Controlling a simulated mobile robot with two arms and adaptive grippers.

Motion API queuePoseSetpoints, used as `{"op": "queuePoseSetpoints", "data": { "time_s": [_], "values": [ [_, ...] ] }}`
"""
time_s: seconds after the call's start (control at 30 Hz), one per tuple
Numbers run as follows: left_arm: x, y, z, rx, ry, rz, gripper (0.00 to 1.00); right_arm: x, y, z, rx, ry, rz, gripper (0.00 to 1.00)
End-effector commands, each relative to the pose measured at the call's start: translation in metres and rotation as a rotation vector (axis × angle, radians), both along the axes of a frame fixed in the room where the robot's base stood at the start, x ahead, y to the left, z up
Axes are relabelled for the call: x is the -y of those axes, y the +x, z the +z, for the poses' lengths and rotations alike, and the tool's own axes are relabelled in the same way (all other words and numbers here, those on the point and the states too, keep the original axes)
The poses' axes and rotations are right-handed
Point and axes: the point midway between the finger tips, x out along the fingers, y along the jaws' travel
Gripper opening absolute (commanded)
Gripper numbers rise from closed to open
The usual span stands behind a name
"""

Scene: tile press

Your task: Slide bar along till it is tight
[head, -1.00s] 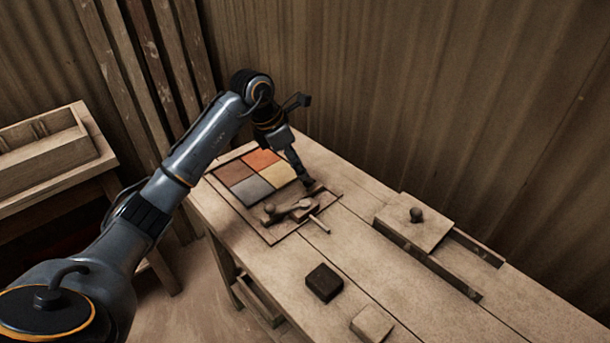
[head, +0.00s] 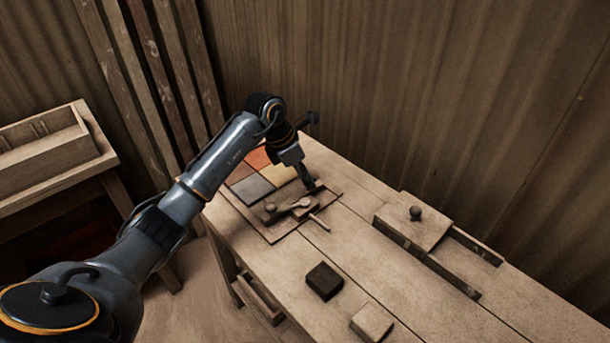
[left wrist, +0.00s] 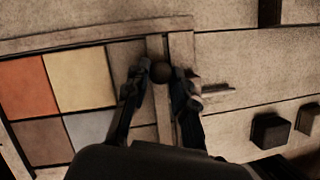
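A square wooden frame (head: 275,240) on the bench holds four tiles: orange, brown, grey and yellow (left wrist: 79,78). The wooden bar (left wrist: 155,48) lies along the right side of the tiles, with a strip of space between them in the left wrist view. A round dark knob (left wrist: 161,73) stands on the bar. My left gripper (head: 314,188) is down at the bar's far end; its fingers stand on both sides of the knob, very close to it. Whether they press on it is unclear. A wedge-like piece with a peg (head: 319,222) lies beside the bar. My right gripper is not in view.
A dark block (head: 324,281) and a pale block (head: 371,322) lie on the near part of the bench. A knobbed wooden slide box (head: 405,226) stands to the right. A corrugated wall rises behind. A side table with an open box (head: 45,155) is at left.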

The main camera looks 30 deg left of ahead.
Motion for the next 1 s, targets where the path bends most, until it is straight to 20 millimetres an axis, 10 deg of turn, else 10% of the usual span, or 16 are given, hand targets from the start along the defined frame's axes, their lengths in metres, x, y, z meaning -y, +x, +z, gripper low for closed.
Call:
{"op": "queuePoseSetpoints", "data": {
  "time_s": [0.8, 0.83, 1.0],
  "values": [
    [-0.051, 0.018, 0.0, 0.0, -0.001, 0.001, 0.0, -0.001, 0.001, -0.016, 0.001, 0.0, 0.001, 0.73],
    [-0.051, 0.018, 0.0, 0.0, -0.002, 0.001, 0.27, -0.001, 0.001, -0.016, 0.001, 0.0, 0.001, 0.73],
    [-0.051, 0.018, 0.0, 0.0, -0.002, 0.001, 0.47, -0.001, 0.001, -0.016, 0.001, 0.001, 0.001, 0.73]
  ]
}}
